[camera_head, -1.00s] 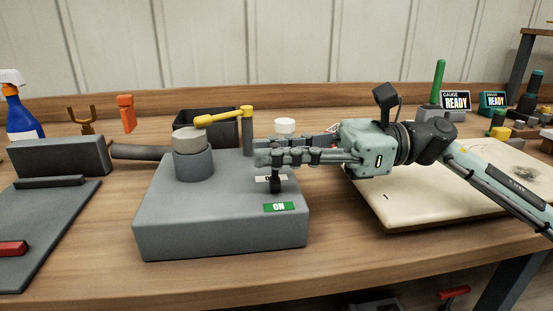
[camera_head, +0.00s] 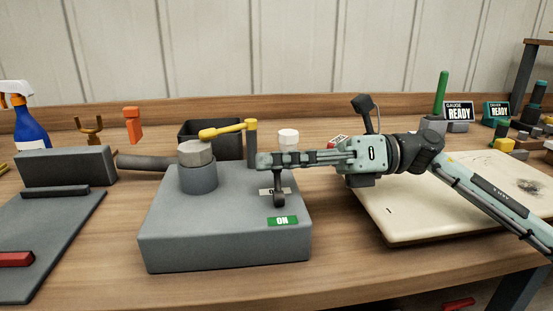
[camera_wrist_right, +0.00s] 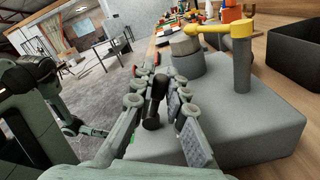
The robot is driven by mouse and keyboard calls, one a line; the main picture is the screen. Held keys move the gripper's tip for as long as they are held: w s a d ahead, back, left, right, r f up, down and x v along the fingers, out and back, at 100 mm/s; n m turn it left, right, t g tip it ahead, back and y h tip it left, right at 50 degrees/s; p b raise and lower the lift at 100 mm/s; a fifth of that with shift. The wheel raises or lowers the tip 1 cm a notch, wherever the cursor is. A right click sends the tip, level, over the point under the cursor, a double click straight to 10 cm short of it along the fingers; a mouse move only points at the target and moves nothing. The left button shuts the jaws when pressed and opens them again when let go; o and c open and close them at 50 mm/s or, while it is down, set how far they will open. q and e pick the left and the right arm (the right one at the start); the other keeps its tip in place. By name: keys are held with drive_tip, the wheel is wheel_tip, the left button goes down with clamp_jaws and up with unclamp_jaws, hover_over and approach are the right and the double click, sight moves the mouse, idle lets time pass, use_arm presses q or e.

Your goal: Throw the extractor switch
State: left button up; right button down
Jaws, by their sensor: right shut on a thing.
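The extractor switch is a small black lever (camera_head: 279,197) on top of a grey box (camera_head: 225,245). A pale label (camera_head: 264,191), partly hidden, lies behind it, and a green ON label (camera_head: 282,221) in front of it. My right gripper (camera_head: 262,161) reaches in from the right above the box, its fingers roughly level. In the right wrist view the black lever (camera_wrist_right: 154,101) stands between the two fingers (camera_wrist_right: 160,72). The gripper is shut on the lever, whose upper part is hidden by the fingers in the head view.
A round grey cap (camera_head: 195,153) and a yellow arm on a post (camera_head: 252,143) stand on the box near the gripper. A black bin (camera_head: 205,133) is behind. A cream board (camera_head: 420,222) lies right, under my arm. Bare wood runs along the front edge.

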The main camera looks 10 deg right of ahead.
idle(0.3)
drive_tip(key=c, duration=1.5)
unclamp_jaws()
drive_tip(key=shift+c, duration=0.2)
drive_tip(key=shift+d, duration=0.15)
drive_tip(key=d, duration=1.1)
drive_tip(key=shift+d, duration=0.4)
drive_tip(key=shift+f, duration=0.1)
